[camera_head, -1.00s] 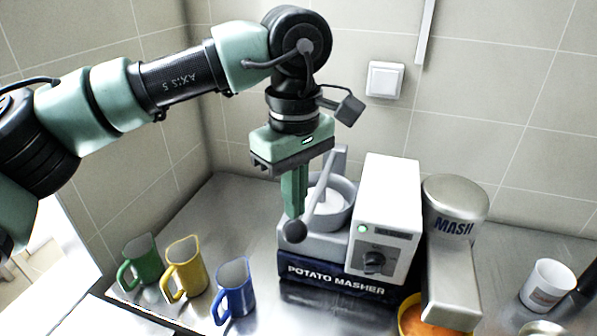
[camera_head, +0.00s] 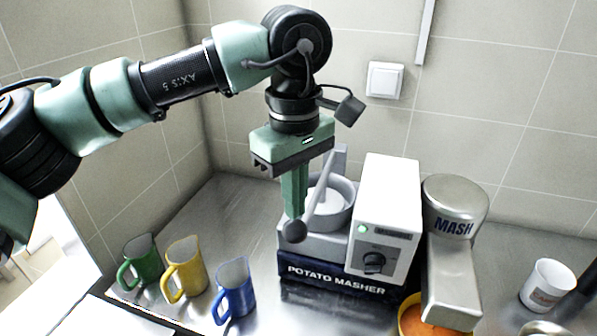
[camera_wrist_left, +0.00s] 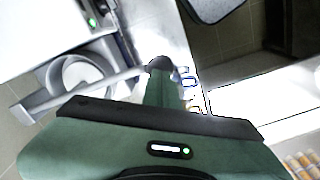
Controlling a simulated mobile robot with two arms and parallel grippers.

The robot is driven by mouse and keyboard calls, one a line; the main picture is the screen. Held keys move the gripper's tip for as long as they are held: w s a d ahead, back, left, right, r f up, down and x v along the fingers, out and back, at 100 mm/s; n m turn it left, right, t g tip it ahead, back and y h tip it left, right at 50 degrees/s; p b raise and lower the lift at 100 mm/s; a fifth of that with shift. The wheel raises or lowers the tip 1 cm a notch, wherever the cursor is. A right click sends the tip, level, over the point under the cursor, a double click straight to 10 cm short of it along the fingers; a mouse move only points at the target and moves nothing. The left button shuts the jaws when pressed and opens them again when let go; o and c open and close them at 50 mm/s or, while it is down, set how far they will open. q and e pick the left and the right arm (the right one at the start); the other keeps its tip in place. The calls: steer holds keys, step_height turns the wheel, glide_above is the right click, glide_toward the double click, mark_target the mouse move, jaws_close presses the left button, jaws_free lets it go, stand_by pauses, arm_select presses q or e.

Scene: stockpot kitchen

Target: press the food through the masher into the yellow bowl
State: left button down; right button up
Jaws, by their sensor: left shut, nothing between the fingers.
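The potato masher (camera_head: 336,284) stands on the steel counter, with a grey hopper (camera_head: 335,212), a white housing with a dial and a grey lever (camera_head: 317,205) ending in a dark ball knob (camera_head: 295,231). My left gripper (camera_head: 293,212) is shut and points down right beside the lever, just above the knob; whether they touch I cannot tell. In the left wrist view the gripper (camera_wrist_left: 162,85) reaches the knob (camera_wrist_left: 158,64). The yellow bowl (camera_head: 411,318) with orange food sits under the silver MASH spout (camera_head: 450,285), partly hidden by it. My right gripper is not in view.
Green (camera_head: 141,262), yellow (camera_head: 186,268) and blue (camera_head: 234,289) jugs stand at the front left of the counter. A white cup (camera_head: 547,284) stands at the right. A tiled wall closes off the back.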

arm_select(q)
steer(key=shift+f, duration=0.15)
steer(key=shift+f+b, duration=0.95)
steer(key=shift+f, duration=0.2)
steer(key=shift+s+r, duration=0.1)
steer(key=shift+s+f, duration=0.1)
steer(key=shift+f, duration=0.15)
stand_by(1.8)
steer(key=shift+w+r+p, duration=0.2)
steer(key=shift+r+p, duration=0.75)
steer(key=shift+r, duration=0.3)
steer(key=shift+r+p, duration=1.5)
steer(key=shift+r, duration=0.65)
